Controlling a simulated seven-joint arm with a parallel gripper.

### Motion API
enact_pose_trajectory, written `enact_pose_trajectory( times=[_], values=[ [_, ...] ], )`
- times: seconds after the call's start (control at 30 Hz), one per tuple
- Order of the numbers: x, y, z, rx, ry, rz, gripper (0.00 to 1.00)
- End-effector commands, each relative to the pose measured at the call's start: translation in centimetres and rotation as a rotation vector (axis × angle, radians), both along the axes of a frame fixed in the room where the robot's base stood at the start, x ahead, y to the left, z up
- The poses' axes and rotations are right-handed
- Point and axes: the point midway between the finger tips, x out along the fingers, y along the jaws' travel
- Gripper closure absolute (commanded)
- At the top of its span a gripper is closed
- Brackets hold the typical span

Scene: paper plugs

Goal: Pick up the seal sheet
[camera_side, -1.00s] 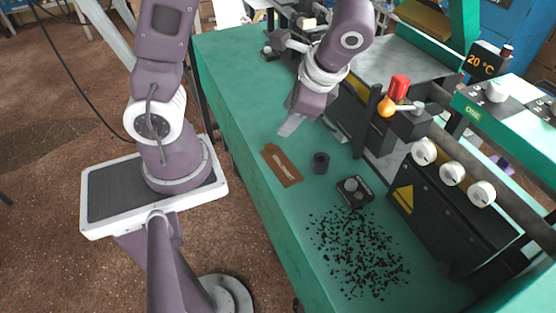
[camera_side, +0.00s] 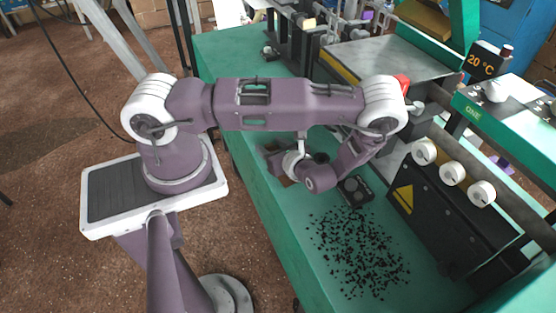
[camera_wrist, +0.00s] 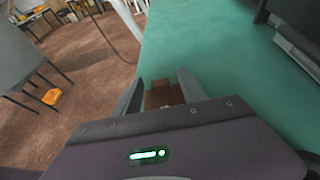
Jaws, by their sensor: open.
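The seal sheet, a flat brown piece with dark lettering, lies on the green bench near its left edge. In the wrist view the brown sheet (camera_wrist: 163,96) shows between the two fingers, with its near part hidden by my gripper body. In the side view my arm covers most of it, and only a brown edge (camera_side: 287,181) shows. My gripper (camera_wrist: 160,88) is open, with one finger on each side of the sheet. In the side view my gripper (camera_side: 270,152) is low over the sheet. I cannot tell whether the fingers touch it.
A black box with a knob (camera_side: 355,190) and scattered black bits (camera_side: 358,250) lie nearer the front. A machine with white rollers (camera_side: 452,173) borders the right. The green bench (camera_wrist: 215,45) is clear beyond the fingers.

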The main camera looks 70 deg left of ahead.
Motion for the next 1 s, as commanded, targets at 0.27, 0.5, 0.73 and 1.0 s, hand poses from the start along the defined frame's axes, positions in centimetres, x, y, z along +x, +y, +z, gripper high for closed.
enact_pose_trajectory(
  times=[0.27,0.5,0.73,1.0],
  values=[
    [0.0,0.1,0.0,0.000,-0.001,0.000,0.63],
    [0.0,0.1,0.0,-0.001,-0.001,0.000,1.00],
    [0.0,0.1,0.0,0.000,-0.001,0.000,1.00],
    [0.0,0.0,4.3,-0.001,-0.006,0.002,1.00]
  ],
)
